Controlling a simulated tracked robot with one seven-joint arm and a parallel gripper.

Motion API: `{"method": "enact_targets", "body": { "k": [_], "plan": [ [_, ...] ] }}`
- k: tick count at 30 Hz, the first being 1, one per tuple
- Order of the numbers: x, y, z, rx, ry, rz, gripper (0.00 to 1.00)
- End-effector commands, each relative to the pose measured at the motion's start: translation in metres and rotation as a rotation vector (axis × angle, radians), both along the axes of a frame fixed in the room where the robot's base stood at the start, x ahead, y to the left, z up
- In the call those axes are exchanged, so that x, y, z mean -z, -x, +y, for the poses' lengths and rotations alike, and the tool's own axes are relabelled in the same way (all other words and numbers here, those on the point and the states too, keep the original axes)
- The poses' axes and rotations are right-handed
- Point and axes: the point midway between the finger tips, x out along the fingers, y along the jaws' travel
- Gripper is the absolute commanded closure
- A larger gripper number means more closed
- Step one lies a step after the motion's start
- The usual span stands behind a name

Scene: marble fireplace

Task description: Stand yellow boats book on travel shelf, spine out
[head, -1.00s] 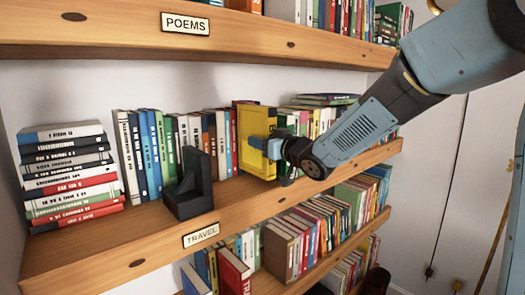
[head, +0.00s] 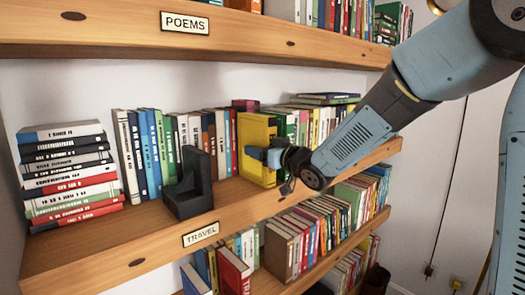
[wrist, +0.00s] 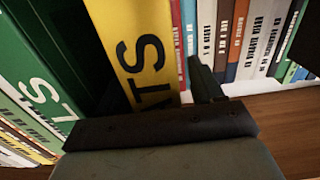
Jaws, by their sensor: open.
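The yellow boats book (head: 256,135) stands upright on the travel shelf (head: 120,235), to the right of a row of books. Its spine faces out toward me. In the wrist view the yellow spine (wrist: 140,40) shows dark letters ending in "ATS". My gripper (head: 266,156) is open at the book's spine. In the wrist view a finger (wrist: 203,80) is on the spine's right side; the other finger is hard to tell in the dark left of the book. The palm hides the lower spine. The TRAVEL label (head: 201,234) is on the shelf edge.
A black bookend (head: 190,190) stands at the shelf front. A stack of books (head: 70,175) lies at far left. More books (head: 300,122) stand right of the yellow book. The POEMS shelf (head: 100,35) is overhead. Bare shelf lies in front of the row.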

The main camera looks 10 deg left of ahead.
Motion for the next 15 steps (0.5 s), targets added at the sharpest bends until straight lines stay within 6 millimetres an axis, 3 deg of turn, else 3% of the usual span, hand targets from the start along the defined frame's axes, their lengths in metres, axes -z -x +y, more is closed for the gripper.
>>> {"method": "enact_targets", "body": {
  "k": [7,15],
  "plan": [
    [-0.001,0.007,-0.009,0.002,0.000,0.000,0.34],
    [-0.002,0.040,-0.044,0.002,0.000,-0.001,0.34]
  ]
}}
